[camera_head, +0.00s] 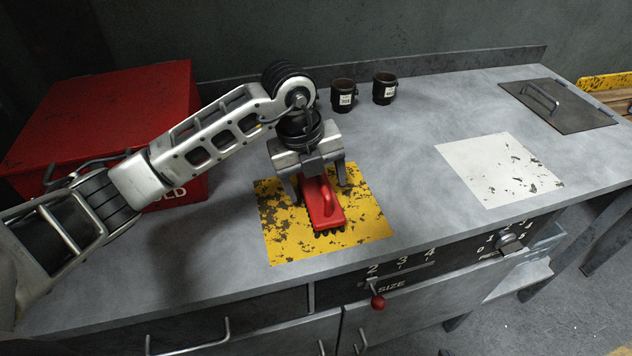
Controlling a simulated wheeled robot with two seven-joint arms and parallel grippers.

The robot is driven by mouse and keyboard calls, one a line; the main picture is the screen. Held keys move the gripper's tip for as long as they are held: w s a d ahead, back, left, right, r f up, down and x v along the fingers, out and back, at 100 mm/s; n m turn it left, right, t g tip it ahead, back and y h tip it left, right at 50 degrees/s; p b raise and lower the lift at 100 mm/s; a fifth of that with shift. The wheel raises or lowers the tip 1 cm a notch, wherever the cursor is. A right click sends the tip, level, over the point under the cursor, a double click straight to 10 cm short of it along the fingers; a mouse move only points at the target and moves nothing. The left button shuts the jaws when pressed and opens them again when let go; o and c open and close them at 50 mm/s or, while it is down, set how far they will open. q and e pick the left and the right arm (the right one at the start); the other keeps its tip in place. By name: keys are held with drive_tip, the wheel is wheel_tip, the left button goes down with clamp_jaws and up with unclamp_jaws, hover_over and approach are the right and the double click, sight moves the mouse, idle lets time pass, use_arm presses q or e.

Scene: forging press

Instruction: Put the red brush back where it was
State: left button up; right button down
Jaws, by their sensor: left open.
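The red brush (325,207) lies on the worn yellow square (283,246) on the grey workbench, bristles down, its handle on top. My left gripper (319,190) comes in from the left and is above the brush's far end, its fingers spread on either side of it. The gripper is open. Its body hides the brush's far end, and I cannot tell whether a finger touches the brush. My right gripper is not in view.
A red box (110,110) stands at the back left under my arm. Two dark mugs (343,95) (385,88) stand at the back. A bare worn white square (490,170) and a dark hatch with a handle (570,108) are at right. A red-knobbed lever (377,301) is on the front.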

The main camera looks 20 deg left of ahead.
sight(304, 193)
use_arm(q)
wheel_tip(304, 193, up, 11)
drive_tip(key=s+a+b, duration=0.1)
drive_tip(key=shift+s+a, duration=0.15)
drive_tip(key=shift+a, duration=0.25)
